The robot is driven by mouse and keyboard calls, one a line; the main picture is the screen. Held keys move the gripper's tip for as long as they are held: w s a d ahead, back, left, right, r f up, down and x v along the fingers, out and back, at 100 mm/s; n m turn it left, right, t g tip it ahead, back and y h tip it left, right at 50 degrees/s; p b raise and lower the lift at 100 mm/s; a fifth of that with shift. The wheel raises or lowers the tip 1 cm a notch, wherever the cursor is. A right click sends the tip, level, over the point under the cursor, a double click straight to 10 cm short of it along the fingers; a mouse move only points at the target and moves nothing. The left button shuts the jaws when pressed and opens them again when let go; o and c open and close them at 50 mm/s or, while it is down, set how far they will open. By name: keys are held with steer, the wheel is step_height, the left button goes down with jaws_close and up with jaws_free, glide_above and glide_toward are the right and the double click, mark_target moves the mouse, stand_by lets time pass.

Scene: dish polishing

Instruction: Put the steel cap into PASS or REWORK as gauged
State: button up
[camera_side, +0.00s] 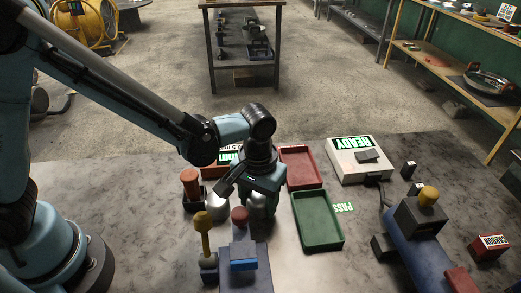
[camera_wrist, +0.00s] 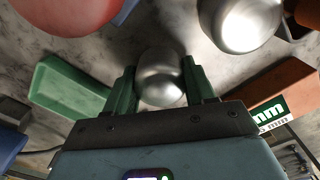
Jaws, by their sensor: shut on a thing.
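My gripper (camera_side: 262,196) is shut on a shiny steel cap (camera_side: 257,207), left of the green tray (camera_side: 340,245). In the wrist view the cap (camera_wrist: 160,78) sits between the two green fingers of my gripper (camera_wrist: 160,85). I cannot tell whether it touches the table. A second rounded steel piece (camera_side: 216,207) stands just left of my gripper, and it also shows in the wrist view (camera_wrist: 246,22). The green tray has a PASS label (camera_side: 343,207) beside it and looks empty. A red tray (camera_side: 301,167) lies behind it; no REWORK label is readable.
A white box (camera_side: 361,158) reading READY stands at the back. A red-knobbed fixture (camera_side: 240,216) and a yellow-knobbed post (camera_side: 204,240) stand in front of my gripper. A blue machine (camera_side: 415,240) is at right. An orange-handled item (camera_side: 190,182) is at left.

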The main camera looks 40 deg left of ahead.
mark_target(261, 197)
steer(key=shift+f, duration=0.15)
steer(key=o, duration=1.2)
steer(key=r, duration=1)
steer(key=shift+d+r, duration=0.25)
steer(key=shift+r, duration=0.1)
steer(key=s+a+r+t, duration=0.1)
steer(key=s+a+t, duration=0.1)
steer(key=a, duration=0.6)
steer(key=s+a+r+m+t, duration=0.1)
steer(key=a+t, duration=0.3)
steer(key=a, duration=0.5)
steer(key=shift+s+r+m+t, duration=0.35)
steer(key=shift+s+r, duration=0.2)
steer(key=shift+s, duration=0.25)
steer(key=shift+o, duration=0.4)
steer(key=shift+s+a+t, duration=0.1)
steer(key=shift+a+t, duration=0.15)
steer(key=shift+a, duration=0.15)
